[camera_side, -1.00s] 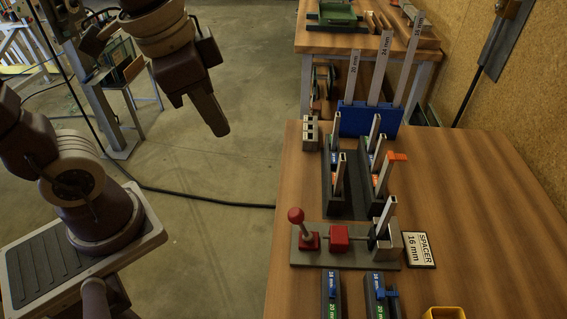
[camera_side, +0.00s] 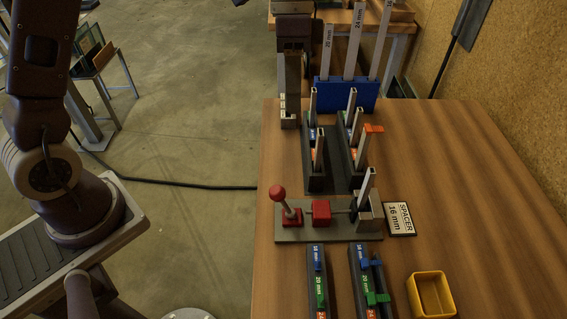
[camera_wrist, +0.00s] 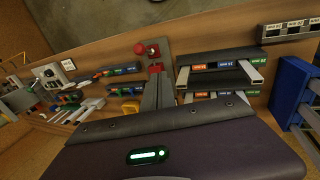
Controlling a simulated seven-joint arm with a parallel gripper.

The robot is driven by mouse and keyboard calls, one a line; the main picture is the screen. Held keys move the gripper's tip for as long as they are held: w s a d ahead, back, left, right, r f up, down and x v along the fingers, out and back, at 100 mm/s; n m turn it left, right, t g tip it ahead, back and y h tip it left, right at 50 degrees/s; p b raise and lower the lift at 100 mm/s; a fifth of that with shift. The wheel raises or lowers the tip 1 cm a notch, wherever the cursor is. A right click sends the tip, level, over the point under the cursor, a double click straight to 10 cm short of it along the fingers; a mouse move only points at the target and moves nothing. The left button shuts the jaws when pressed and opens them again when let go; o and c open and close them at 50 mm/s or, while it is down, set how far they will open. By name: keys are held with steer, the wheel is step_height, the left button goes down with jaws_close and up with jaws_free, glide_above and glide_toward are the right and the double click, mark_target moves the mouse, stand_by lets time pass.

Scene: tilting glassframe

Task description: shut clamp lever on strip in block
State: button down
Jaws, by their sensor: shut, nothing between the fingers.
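The clamp stands on a grey plate (camera_side: 290,234) in the middle of the table. A red block (camera_side: 321,211) sits mid-plate, with a rod running right to the grey block (camera_side: 369,217). A pale strip (camera_side: 366,187) stands up from that grey block, leaning slightly right. My gripper (camera_side: 290,122) is shut and empty, pointing down at the table's back left, apart from the clamp. In the wrist view the knob (camera_wrist: 139,48) shows beyond the fingers (camera_wrist: 158,80).
Dark racks (camera_side: 318,182) with upright strips stand between my gripper and the clamp. A blue holder (camera_side: 345,94) with tall strips is behind them. A "SPACER 16 mm" card (camera_side: 399,219) and a yellow bin (camera_side: 431,295) lie right and front. The table's right side is clear.

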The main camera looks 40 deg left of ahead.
glide_toward(283, 202)
steer(key=w+a+f, duration=0.1)
steer(key=w+f, duration=0.1)
steer(key=w, duration=0.2)
steer(key=s, duration=0.1)
steer(key=s+f, duration=0.1)
steer(key=s+d, duration=0.1)
steer(key=shift+s+f, duration=0.15)
steer(key=shift+f, duration=0.2)
steer(key=shift+a, duration=0.1)
